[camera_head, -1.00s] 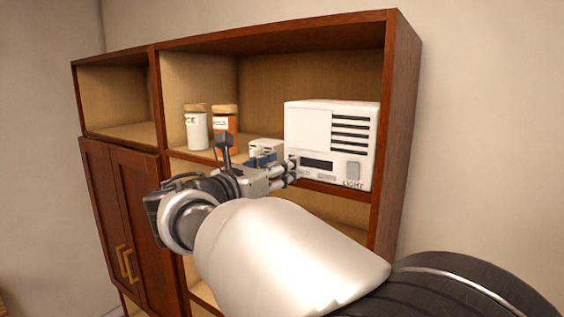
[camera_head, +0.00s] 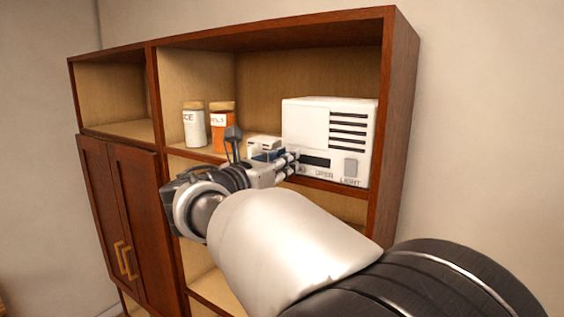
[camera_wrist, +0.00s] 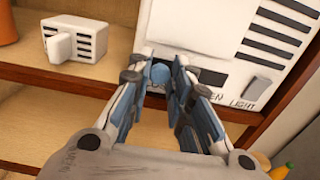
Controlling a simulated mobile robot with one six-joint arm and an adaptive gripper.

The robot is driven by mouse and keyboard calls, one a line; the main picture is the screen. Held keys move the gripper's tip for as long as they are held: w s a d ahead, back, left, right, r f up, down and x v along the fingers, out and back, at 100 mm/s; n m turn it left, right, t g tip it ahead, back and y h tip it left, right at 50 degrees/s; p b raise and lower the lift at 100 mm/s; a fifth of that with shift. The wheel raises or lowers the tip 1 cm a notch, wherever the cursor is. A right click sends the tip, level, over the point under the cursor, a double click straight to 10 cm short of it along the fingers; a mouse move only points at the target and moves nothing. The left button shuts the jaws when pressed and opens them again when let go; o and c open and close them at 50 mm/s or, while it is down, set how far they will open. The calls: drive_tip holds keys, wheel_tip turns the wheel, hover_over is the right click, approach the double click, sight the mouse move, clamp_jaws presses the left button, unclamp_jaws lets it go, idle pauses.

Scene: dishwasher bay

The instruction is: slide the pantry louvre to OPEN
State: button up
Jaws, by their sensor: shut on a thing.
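The pantry louvre unit is a white box (camera_head: 302,125) with dark slits on the right of its front, on the shelf. It also fills the top of the wrist view (camera_wrist: 190,25). A dark horizontal slot (camera_head: 317,161) runs low on its front, with an OPEN label (camera_head: 324,174) beneath. A round blue knob (camera_wrist: 160,73) sits at the slot's left part. My gripper (camera_head: 291,162) is shut on this knob, one finger on each side. The dark slot (camera_wrist: 212,78) shows to the knob's right. The fingers hide the slot's left end and some lettering.
A light switch (camera_head: 350,168) is on the unit's lower right. A small white slitted box (camera_wrist: 75,38) stands left of it. Two jars (camera_head: 222,128) stand further left. The cabinet's right side wall (camera_head: 398,130) is close to the unit.

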sight(324, 162)
clamp_jaws()
drive_tip(key=shift+d, duration=0.1)
drive_tip(key=s+d+b, duration=0.1)
drive_tip(key=d, duration=0.1)
drive_tip(key=s+d, duration=0.1)
drive_tip(key=d, duration=0.1)
drive_tip(key=s+d+b, duration=0.1)
drive_tip(key=s+d, duration=0.1)
drive_tip(key=shift+b, duration=0.3)
drive_tip(key=shift+a, duration=0.15)
drive_tip(key=o, duration=0.7)
unclamp_jaws()
drive_tip(key=shift+s+d, duration=0.1)
drive_tip(key=shift+d, duration=0.15)
drive_tip(key=shift+a, duration=0.15)
